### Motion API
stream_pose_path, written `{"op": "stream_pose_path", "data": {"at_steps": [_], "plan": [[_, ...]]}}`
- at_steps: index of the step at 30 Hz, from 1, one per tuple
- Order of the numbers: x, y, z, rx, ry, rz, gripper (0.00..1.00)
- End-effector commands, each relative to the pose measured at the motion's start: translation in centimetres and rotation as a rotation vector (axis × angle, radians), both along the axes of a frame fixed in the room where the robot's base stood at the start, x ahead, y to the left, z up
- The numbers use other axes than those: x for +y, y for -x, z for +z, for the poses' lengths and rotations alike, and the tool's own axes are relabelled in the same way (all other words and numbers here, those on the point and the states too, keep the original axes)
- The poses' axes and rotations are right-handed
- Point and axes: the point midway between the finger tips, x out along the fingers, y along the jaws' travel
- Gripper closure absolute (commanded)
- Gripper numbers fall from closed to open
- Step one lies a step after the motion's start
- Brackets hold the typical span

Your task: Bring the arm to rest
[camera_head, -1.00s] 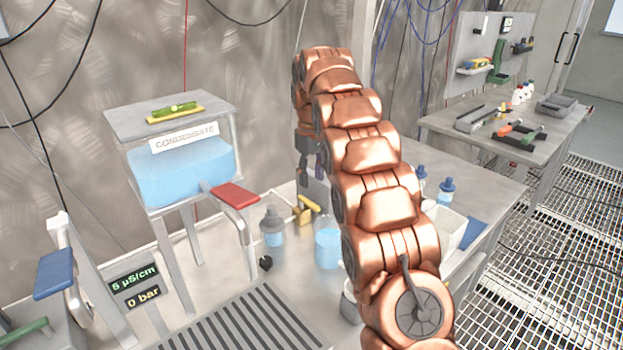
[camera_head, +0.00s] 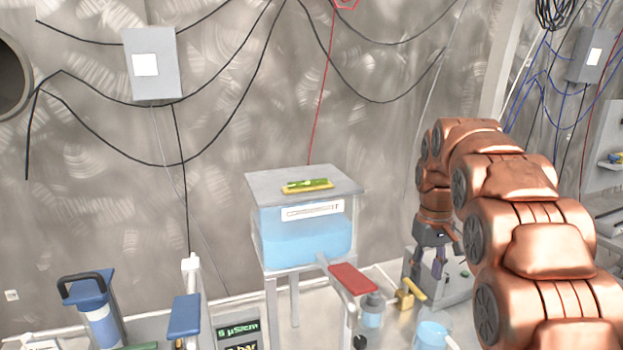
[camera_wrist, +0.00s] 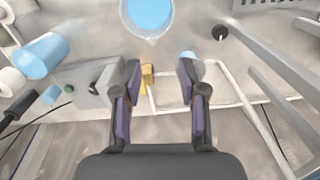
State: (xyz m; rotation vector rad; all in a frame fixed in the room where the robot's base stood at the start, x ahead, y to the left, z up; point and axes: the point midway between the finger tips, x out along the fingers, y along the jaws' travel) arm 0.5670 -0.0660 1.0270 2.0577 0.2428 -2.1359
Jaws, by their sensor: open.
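My copper-coloured arm reaches in from the right of the head view and bends down at its far end. My gripper (camera_head: 438,258) hangs there, pointing down beside a grey box (camera_head: 455,278) on the bench. In the wrist view my gripper (camera_wrist: 158,85) shows two dark fingers with purple pads, wide apart. Nothing is held between them. A yellow valve handle (camera_wrist: 147,78) and part of a light blue bottle (camera_wrist: 190,66) show beyond the fingertips. A beaker of blue liquid (camera_wrist: 150,14) stands past them at the top of the wrist view.
A stand with a blue tank (camera_head: 305,240) and a red lever (camera_head: 353,279) is left of the arm. A yellow-green level (camera_head: 307,186) lies on top. A blue-handled lever (camera_head: 185,315) and a blue-capped cylinder (camera_head: 98,315) stand farther left. Cables hang on the wall behind.

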Motion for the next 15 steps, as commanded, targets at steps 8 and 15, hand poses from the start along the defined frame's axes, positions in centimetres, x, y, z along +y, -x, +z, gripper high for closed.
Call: {"op": "stream_pose_path", "data": {"at_steps": [8, 15], "plan": [[1.8, 6.9, 1.6, 0.025, 0.002, -0.059, 0.58], [3.1, 13.1, 1.9, 0.043, 0.004, -0.106, 0.58]]}}
